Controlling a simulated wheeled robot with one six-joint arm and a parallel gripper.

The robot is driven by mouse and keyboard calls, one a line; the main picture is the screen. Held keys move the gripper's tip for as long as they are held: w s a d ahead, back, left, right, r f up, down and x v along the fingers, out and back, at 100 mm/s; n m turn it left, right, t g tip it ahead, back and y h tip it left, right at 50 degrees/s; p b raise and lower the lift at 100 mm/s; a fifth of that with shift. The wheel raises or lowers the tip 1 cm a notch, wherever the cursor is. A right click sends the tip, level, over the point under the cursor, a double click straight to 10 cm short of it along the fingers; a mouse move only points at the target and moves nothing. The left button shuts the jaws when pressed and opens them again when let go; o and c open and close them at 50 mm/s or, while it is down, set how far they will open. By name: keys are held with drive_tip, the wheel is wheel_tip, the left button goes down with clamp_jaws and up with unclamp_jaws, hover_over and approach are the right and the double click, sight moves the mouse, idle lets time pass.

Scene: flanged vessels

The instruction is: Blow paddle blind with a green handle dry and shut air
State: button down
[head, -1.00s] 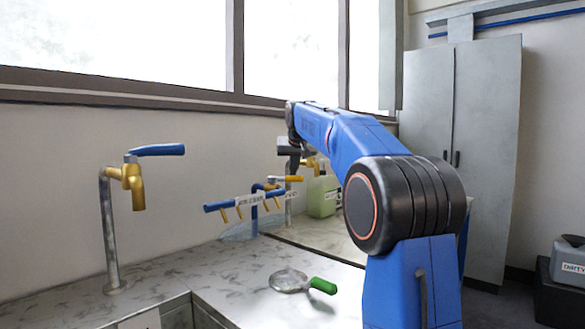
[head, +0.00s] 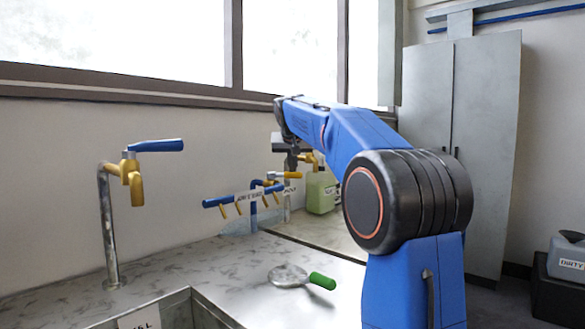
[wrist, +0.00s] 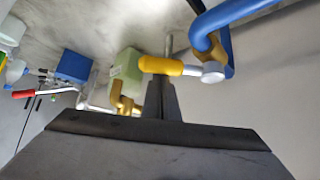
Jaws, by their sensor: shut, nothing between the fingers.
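The paddle blind (head: 288,276) lies flat on the counter, its green handle (head: 322,281) pointing right. Behind it, a blue air bar (head: 243,198) with several brass nozzles and a partly readable label stands near the wall. A tap with a yellow lever (head: 291,175) is beside the bar; the lever also shows in the wrist view (wrist: 160,65), sticking out sideways from its grey hub. My gripper (head: 291,163) is shut and empty, close to the yellow lever. In the wrist view its dark fingers (wrist: 160,85) appear just below the lever; I cannot tell whether they touch.
A brass tap with a blue lever (head: 155,146) stands at the left behind a sink (head: 185,308). A green jug (head: 321,193) stands behind my gripper. A grey cabinet (head: 455,150) and a jug labelled dirty (head: 567,259) are at the right. The counter around the blind is clear.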

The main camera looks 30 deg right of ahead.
drive_tip(key=shift+s+a+m+h, duration=0.3)
drive_tip(key=shift+s+m+h, duration=0.1)
drive_tip(key=shift+m, duration=0.2)
drive_tip(key=shift+s+a, duration=0.5)
drive_tip(key=shift+s, duration=0.2)
drive_tip(key=shift+s+a, duration=0.1)
